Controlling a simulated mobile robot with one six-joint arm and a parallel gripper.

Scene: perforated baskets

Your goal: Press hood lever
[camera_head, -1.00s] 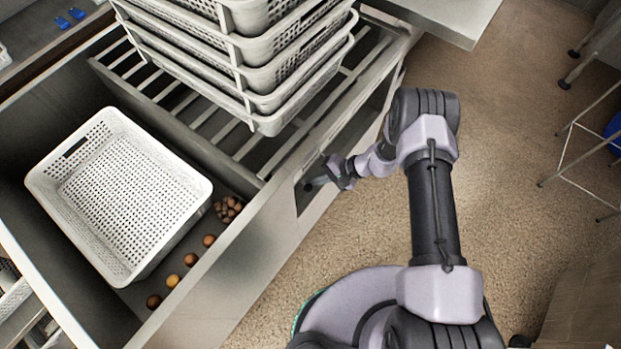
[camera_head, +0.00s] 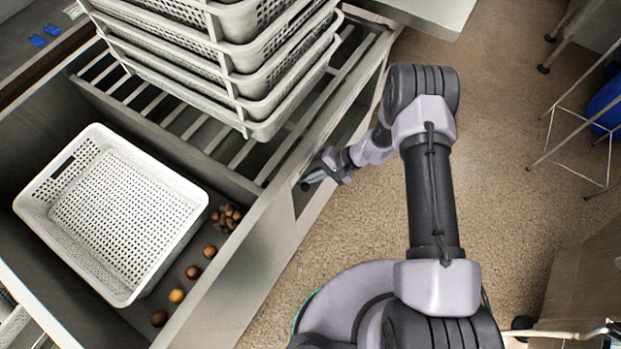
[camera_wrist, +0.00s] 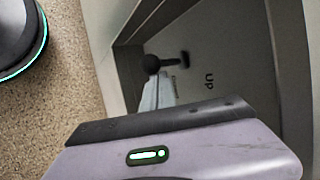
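The lever is a dark round knob (camera_wrist: 152,64) on a short dark stem, inside a recess in a grey panel, in the wrist view. Short dark lettering marks the panel beside it. My gripper (camera_wrist: 158,90) reaches into the recess with its pale fingers together, a thin seam between them. The fingertips are right at the knob; I cannot tell whether they touch it. In the head view, my gripper (camera_head: 314,177) is at the recess opening in the front of the counter (camera_head: 265,265), and the lever is mostly hidden there.
A white perforated basket (camera_head: 62,215) sits in the counter's bay beside several round brown items (camera_head: 193,272). Stacked white baskets (camera_head: 262,105) stand on a slatted rack (camera_head: 243,152). Open carpet (camera_head: 490,120) lies to the right, with a metal-legged stool (camera_head: 570,145) farther off.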

